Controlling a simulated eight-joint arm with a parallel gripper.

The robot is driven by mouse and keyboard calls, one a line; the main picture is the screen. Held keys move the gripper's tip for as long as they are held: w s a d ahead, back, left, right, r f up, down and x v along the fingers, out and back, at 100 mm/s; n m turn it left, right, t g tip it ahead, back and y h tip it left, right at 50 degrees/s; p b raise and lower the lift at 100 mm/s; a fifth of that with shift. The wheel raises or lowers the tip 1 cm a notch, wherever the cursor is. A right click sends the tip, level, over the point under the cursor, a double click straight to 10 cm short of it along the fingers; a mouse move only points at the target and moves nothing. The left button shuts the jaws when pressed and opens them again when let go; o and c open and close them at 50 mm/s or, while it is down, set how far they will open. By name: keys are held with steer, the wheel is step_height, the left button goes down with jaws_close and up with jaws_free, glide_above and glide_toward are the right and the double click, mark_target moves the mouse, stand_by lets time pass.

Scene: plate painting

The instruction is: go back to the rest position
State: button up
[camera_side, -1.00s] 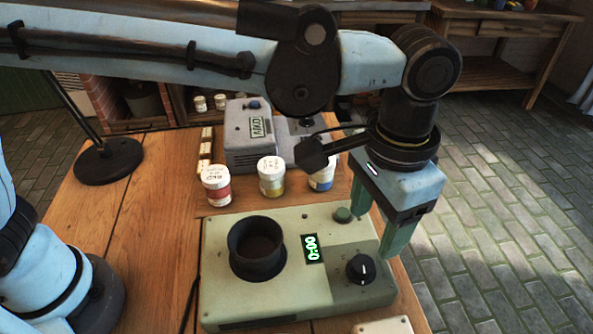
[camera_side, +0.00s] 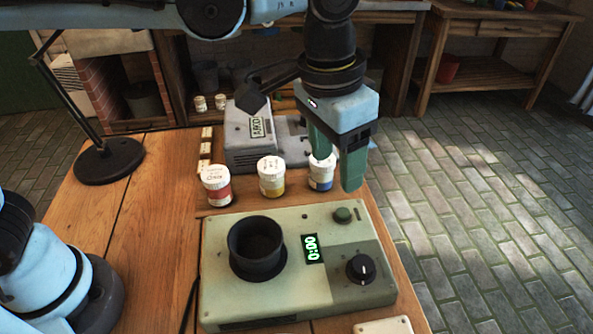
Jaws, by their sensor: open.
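My gripper (camera_side: 336,172) has two green fingers that point down and stand apart, with nothing between them that I can make out. It hangs above the back right of the table, in front of part of the blue-labelled jar (camera_side: 321,181) in the picture. A pale green machine (camera_side: 222,303) with a dark round cup (camera_side: 257,247), a lit display reading 0:00 (camera_side: 311,249), a black knob (camera_side: 361,269) and a green button (camera_side: 343,215) sits below and nearer.
A red-labelled jar (camera_side: 216,185) and a yellow-labelled jar (camera_side: 272,176) stand behind the machine. A grey device (camera_side: 251,145) is further back. A black lamp base (camera_side: 107,161) stands at the left. The wooden table (camera_side: 146,235) is bare left of the machine.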

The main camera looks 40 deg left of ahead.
steer(key=s+a+f+n+t, duration=0.2)
steer(key=a+t, duration=0.1)
steer(key=a, duration=1)
steer(key=s+a+f+n+t, duration=0.2)
steer(key=a+f+n+t, duration=0.1)
steer(key=a, duration=1)
steer(key=shift+s+f+y, duration=0.2)
steer(key=shift+s+y, duration=0.05)
steer(key=shift+y, duration=0.15)
